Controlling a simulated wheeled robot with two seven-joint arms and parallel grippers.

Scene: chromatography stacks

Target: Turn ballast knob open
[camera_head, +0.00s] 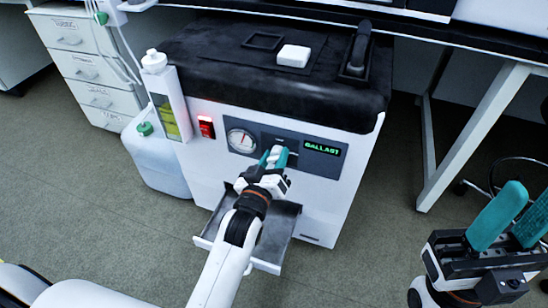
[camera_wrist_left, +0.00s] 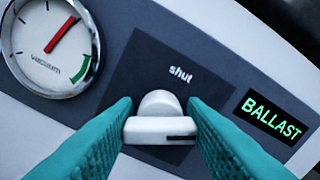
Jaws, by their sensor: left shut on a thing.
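The ballast knob (camera_wrist_left: 160,125) is a pale grey knob with a dark mark on its front bar, on a dark plate under the word "shut". In the left wrist view my left gripper's teal fingers (camera_wrist_left: 160,130) lie on both sides of the knob, shut on it. In the head view my left gripper (camera_head: 274,158) is at the front panel and mostly hides the knob. A display (camera_wrist_left: 272,118) beside it reads "BALLAST" in green. My right gripper (camera_head: 512,218) is open and empty at the lower right, away from the pump unit (camera_head: 330,190).
A round vacuum gauge (camera_head: 241,140) sits left of the knob, with a lit red switch (camera_head: 206,127) further left. A grey tray (camera_head: 278,232) juts out below my left gripper. A white jug (camera_head: 155,165) stands left of the unit, and a table leg (camera_head: 470,140) stands right.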

